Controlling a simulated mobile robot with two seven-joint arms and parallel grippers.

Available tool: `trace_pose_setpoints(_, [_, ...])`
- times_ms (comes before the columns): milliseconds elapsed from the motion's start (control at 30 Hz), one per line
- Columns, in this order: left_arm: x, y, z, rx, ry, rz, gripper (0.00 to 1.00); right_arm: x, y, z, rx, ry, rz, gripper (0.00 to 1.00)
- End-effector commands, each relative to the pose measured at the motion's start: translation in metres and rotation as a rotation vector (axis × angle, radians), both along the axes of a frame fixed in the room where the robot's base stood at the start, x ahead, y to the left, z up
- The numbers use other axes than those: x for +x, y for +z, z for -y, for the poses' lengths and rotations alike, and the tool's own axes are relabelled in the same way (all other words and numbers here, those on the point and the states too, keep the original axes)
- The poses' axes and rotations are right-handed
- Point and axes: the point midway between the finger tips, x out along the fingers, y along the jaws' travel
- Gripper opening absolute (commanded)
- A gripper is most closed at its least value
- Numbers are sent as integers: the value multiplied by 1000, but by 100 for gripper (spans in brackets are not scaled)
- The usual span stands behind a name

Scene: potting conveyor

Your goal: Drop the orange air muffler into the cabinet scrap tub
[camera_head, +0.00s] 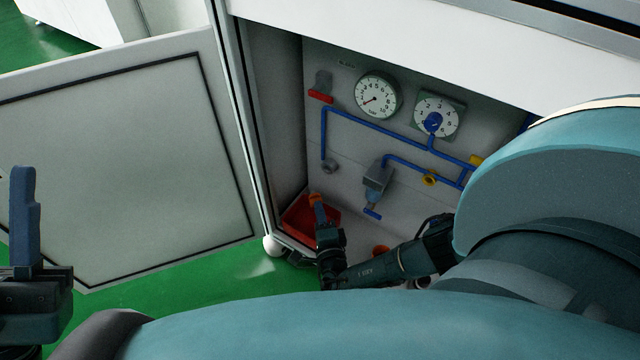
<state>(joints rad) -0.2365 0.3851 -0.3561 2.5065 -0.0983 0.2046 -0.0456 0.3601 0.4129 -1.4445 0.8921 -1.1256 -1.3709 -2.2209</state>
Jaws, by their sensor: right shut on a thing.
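The orange air muffler (315,197) is small and sits at the tips of my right gripper (319,207), which is shut on it. The red scrap tub (294,217) is in the lower left corner of the open cabinet. The muffler appears over the tub's upper right part in the head view; its exact height above the tub cannot be told. My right gripper and wrist hide the tub's right side. My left gripper (25,215) is at the left edge, far from the tub; its finger opening cannot be made out.
The open cabinet door (130,160) fills the left. Another orange part (381,250) shows behind my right forearm. The cabinet's left post (238,130) stands beside the tub.

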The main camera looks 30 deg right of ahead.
Motion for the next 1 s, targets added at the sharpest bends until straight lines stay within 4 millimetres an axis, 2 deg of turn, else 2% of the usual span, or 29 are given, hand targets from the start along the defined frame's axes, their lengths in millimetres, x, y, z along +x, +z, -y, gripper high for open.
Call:
trace_pose_setpoints(167, [0, 1, 0, 0, 0, 1, 35, 0, 1, 0, 0, 0, 1, 0])
trace_pose_setpoints(200, [0, 1, 0, 0, 0, 1, 35, 0, 1, 0, 0, 0, 1, 14])
trace_pose_setpoints(500, [0, 1, 0, 0, 0, 1, 35, 0, 1, 0, 0, 0, 1, 39])
trace_pose_setpoints(1000, [0, 1, 0, 0, 0, -1, 35, 2, 1, 7, -2, -2, 0, 39])
